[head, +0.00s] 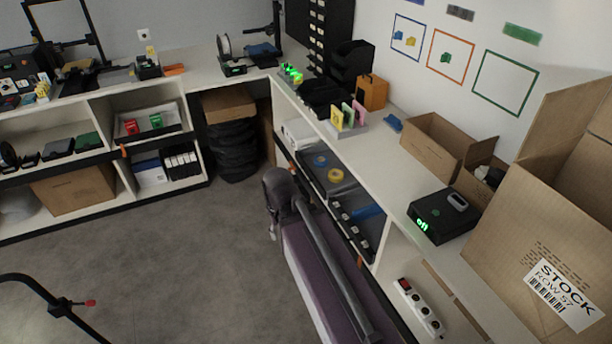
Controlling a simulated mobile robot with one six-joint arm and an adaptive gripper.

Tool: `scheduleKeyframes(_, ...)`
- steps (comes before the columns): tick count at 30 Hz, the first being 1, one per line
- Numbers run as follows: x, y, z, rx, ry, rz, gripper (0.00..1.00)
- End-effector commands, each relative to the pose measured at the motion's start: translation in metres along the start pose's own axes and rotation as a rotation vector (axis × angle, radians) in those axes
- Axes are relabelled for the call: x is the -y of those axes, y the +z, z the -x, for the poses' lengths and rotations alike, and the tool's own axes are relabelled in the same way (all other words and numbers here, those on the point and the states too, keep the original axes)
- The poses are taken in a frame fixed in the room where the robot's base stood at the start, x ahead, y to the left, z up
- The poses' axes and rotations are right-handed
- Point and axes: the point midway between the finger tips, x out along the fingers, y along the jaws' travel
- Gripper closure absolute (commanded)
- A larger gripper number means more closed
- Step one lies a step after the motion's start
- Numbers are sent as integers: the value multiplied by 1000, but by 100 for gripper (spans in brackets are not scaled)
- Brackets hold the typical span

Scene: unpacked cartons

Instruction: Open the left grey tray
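Two grey trays sit side by side in the shelf under the right-hand counter. The left one (345,186) holds a blue ring and a yellow ring. The right one (374,231) holds several small dark pieces and a blue item. A dark front edge runs below them, and whether either tray is pulled out is hard to tell. My arm reaches up from the bottom of the picture, and its end, my gripper (272,228), hangs over the floor left of the trays. It looks apart from them. Its fingers are too small and hidden to read.
The counter carries a black box with green lit text (440,218), an open carton (435,146) and a large stock carton (540,235). A power strip (420,306) lies below. A black stand with a red tip (90,303) is at lower left. The floor between is clear.

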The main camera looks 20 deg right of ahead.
Motion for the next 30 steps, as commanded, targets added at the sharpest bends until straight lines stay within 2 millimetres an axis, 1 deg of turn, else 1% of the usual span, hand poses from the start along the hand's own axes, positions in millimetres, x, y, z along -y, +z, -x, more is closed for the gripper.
scheduleKeyframes(5, -4, -11, -13, -8, 23, 0, 49)
scheduleKeyframes(8, -9, -23, -25, -17, 51, 1, 49)
scheduleKeyframes(11, -17, -39, -41, -28, 91, 3, 49)
scheduleKeyframes(18, -38, -85, -82, -65, 210, 10, 49)
scheduleKeyframes(30, -73, -162, -142, -126, 413, 31, 49)
